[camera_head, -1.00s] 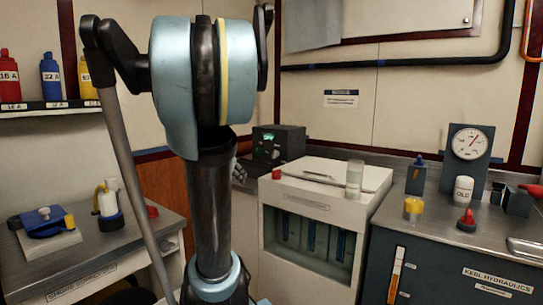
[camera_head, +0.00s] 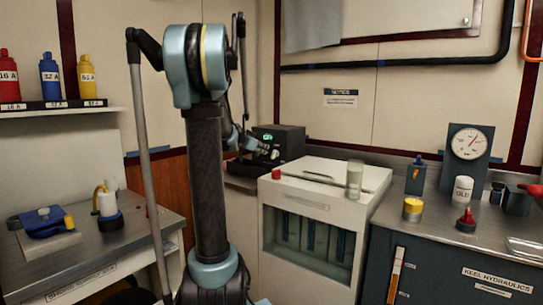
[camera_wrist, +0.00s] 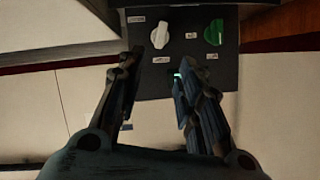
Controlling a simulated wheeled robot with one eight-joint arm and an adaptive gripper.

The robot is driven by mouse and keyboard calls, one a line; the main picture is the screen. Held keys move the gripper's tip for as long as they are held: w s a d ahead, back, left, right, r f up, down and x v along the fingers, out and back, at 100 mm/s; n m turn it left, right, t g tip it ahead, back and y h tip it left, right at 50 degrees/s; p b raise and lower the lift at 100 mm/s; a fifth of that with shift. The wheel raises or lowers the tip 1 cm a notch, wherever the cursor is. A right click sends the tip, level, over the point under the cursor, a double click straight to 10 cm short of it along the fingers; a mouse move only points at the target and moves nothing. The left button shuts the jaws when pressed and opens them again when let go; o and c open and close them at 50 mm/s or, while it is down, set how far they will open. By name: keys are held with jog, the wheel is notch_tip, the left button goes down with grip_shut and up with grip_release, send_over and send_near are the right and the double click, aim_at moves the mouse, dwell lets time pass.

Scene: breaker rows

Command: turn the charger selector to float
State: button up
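The charger (camera_head: 278,146) is a black box with a green-lit display, on the counter at the back. In the wrist view its dark panel (camera_wrist: 146,84) carries a white knob (camera_wrist: 160,35) with small labels around it and a green knob (camera_wrist: 213,32) to the right. The label words are too small to read, and I cannot tell which position the white knob points to. My gripper (camera_wrist: 156,72) is open and empty in front of the panel, with the white knob beyond the gap between its fingers, apart from them. In the head view my gripper (camera_head: 248,142) is beside the charger's left, partly hidden.
A white cabinet (camera_head: 308,205) with a red-capped item and a jar on top stands right of the charger. A hydraulics bench (camera_head: 440,225) with a gauge is farther right. A side bench (camera_head: 85,255) and a bottle shelf (camera_head: 60,110) are at left.

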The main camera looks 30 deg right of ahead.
aim_at(275, 154)
jog(key=x, duration=1.3)
jog(key=shift+w+d+f, duration=0.15)
jog(key=shift+w+d, duration=0.05)
jog(key=shift+d, duration=0.05)
grip_shut()
